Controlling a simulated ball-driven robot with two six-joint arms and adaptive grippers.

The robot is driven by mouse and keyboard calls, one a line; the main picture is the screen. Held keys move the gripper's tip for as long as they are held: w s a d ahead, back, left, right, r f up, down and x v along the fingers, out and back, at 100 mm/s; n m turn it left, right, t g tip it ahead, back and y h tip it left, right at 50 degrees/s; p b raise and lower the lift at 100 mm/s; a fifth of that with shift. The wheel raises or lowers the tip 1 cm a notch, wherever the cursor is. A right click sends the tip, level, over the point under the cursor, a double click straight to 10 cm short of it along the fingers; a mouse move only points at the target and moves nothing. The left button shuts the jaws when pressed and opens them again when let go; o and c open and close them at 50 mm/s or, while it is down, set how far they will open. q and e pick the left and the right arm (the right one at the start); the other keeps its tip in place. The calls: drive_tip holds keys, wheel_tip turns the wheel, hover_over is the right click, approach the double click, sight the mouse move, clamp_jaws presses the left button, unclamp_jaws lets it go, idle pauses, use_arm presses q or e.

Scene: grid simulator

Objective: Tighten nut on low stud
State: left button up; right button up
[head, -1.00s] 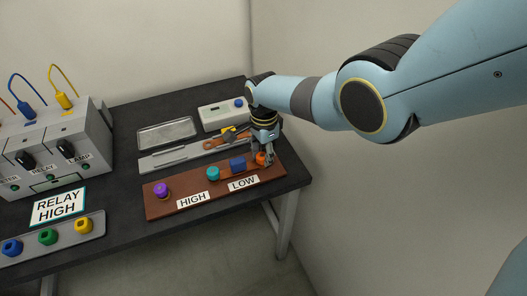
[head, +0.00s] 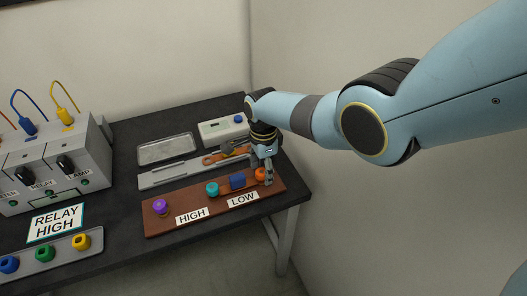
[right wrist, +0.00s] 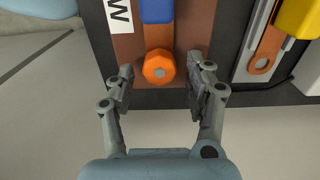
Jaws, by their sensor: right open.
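An orange nut (head: 260,175) sits at the right end of the brown board (head: 161,225), beyond the blue block (head: 237,182) and near the LOW label (head: 242,199). In the right wrist view the orange nut (right wrist: 150,66) shows a grey stud end in its middle and lies over a copper-coloured strip. My right gripper (right wrist: 166,74) is open, with one finger on each side of the nut and a visible gap to each. In the head view the right gripper (head: 263,177) partly hides the nut. The left gripper is not in view.
A purple knob (head: 160,206) and a teal knob (head: 212,189) stand on the same board. The relay box (head: 50,165) is at left. A wall rises at right.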

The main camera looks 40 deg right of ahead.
sight(263, 171)
wheel_tip(263, 171, up, 11)
drive_tip(key=shift+r, duration=0.2)
idle(0.3)
